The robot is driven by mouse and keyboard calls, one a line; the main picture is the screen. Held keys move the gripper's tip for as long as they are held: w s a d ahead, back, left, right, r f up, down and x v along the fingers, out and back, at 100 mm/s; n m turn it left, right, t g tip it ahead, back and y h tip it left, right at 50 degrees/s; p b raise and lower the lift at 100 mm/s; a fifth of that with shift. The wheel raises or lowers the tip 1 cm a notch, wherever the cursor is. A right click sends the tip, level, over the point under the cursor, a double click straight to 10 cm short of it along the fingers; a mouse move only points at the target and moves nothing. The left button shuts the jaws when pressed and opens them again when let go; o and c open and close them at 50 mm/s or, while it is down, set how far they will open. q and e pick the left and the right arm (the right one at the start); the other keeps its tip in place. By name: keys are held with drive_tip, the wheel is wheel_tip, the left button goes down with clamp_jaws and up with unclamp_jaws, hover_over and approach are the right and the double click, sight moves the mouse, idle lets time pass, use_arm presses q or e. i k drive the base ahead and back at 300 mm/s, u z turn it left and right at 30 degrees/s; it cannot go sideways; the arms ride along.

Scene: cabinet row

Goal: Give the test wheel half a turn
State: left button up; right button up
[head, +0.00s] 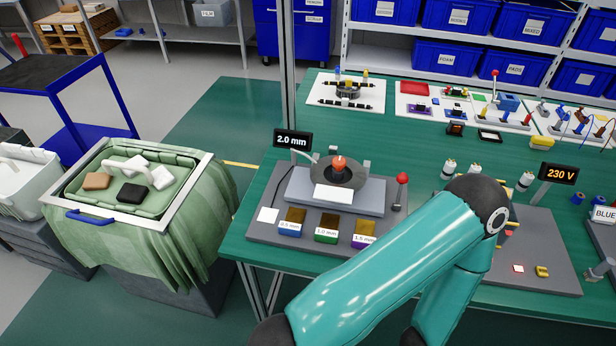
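The test wheel appears to be the dark grey disc (352,176) on a light grey stepped block, with an orange-red knob (339,163) on top. A white blank plate (333,193) sits at its front, and a "2.0 mm" display (292,140) stands behind it to the left. One of my teal arms crosses the lower middle, its elbow to the right of the wheel. Neither gripper shows in the view, so I cannot see its opening or hold.
A red-topped lever (402,190) stands right of the wheel. Labelled colored blocks (327,227) line the front of the grey base (262,233). A "230 V" display (558,173) and small cylinders (448,168) are farther right. A green-draped bin (195,240) stands left of the bench.

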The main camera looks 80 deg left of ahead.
sight(338, 175)
drive_tip(key=u, duration=0.5)
drive_tip(key=k, duration=0.15)
drive_tip(key=z, duration=0.8)
drive_tip(key=i, duration=0.15)
drive_tip(key=u, duration=2.3)
drive_tip(key=k, duration=0.65)
drive_tip(key=u, duration=0.25)
drive_tip(key=i, duration=0.9)
